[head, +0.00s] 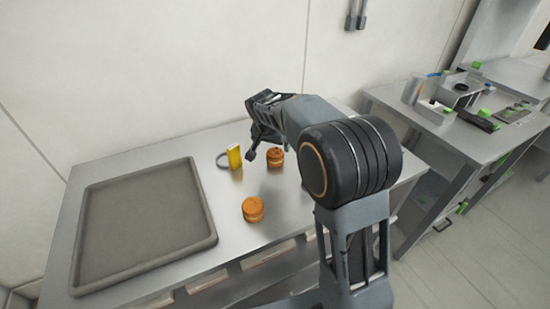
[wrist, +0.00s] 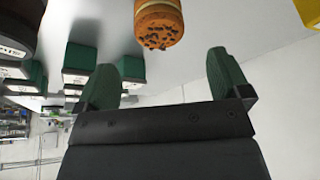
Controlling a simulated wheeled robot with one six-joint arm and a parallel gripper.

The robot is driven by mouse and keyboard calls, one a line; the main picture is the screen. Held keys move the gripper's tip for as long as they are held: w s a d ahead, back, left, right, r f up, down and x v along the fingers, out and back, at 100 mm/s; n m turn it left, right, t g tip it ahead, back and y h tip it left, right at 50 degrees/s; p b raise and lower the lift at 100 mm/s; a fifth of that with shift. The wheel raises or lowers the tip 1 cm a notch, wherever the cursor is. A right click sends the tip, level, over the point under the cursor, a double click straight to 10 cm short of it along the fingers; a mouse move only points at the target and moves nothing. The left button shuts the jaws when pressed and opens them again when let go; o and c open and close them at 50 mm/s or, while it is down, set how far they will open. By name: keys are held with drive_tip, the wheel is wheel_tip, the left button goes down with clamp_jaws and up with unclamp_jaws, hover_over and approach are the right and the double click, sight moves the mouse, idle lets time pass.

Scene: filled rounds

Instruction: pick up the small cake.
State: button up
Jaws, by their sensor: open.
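Two small round orange-brown cakes stand on the metal table. One cake (head: 276,157) is at the back, close beside my gripper (head: 262,148); the other cake (head: 253,208) is nearer the front. Which one the task means I cannot tell. In the wrist view a cake (wrist: 158,24), with dark bits on its near face, is at the top, beyond the gap between the green fingertips of my gripper (wrist: 166,76). The gripper is open and empty, apart from the cake. My arm hides part of the gripper in the head view.
A yellow object (head: 234,157) with a grey loop stands left of the back cake; it also shows in the wrist view (wrist: 309,12). A large grey tray (head: 204,205) fills the table's left part. A wall stands behind. A cluttered second bench (head: 402,101) is at right.

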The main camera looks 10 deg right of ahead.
sight(274, 153)
drive_tip(key=shift+p+x, duration=0.35)
drive_tip(key=shift+x, duration=3.6)
drive_tip(key=shift+s+a+f, duration=0.1)
drive_tip(key=c, duration=0.7)
